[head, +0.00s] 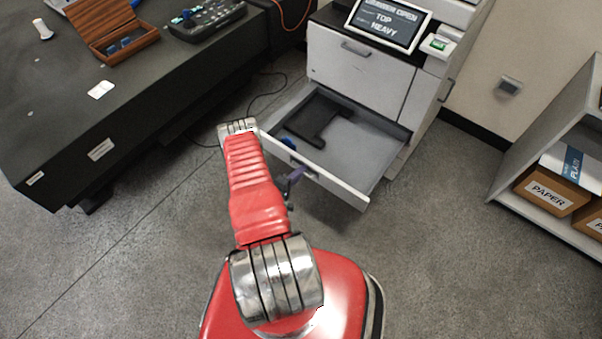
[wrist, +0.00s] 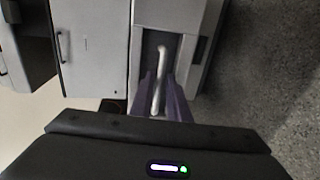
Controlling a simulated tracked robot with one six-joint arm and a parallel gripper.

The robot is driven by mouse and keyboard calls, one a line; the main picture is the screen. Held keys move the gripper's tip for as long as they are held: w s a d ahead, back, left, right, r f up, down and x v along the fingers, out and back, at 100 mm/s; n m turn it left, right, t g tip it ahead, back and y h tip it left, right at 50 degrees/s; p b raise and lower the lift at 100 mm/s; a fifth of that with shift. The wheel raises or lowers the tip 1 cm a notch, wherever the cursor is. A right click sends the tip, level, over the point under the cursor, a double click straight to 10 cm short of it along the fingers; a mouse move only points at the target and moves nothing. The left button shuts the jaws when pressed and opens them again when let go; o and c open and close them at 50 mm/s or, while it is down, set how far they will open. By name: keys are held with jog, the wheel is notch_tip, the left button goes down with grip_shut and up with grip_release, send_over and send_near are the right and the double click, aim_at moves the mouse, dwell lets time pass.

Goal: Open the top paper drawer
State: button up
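The white copier (head: 400,70) stands at the back. Its low drawer (head: 367,200) is pulled far out, with a dark L-shaped piece (head: 318,118) inside. Above it, a large white front panel (head: 350,75) is shut and has a bar handle (head: 356,48), also visible in the wrist view (wrist: 59,46). My gripper (head: 290,178) is at the pulled-out drawer's front, largely hidden by my red arm. In the wrist view, its purple fingers (wrist: 162,88) stand apart on either side of a pale bar (wrist: 161,65), apparently that drawer's handle. I cannot tell whether they touch it.
The copier's screen (head: 388,22) reads "OPEN", "TOP", "HEAVY" in its legible words. A dark table (head: 60,140) with a wooden case (head: 112,32) stands left. A shelf (head: 545,215) with a paper box (head: 548,192) stands right. Floor in front of the drawer is bare.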

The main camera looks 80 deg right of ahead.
jog(key=shift+s+d, duration=0.1)
jog(key=shift+d, duration=0.15)
grip_shut()
jog(key=shift+a+f, duration=0.1)
jog(key=shift+f, duration=0.1)
dwell(1.1)
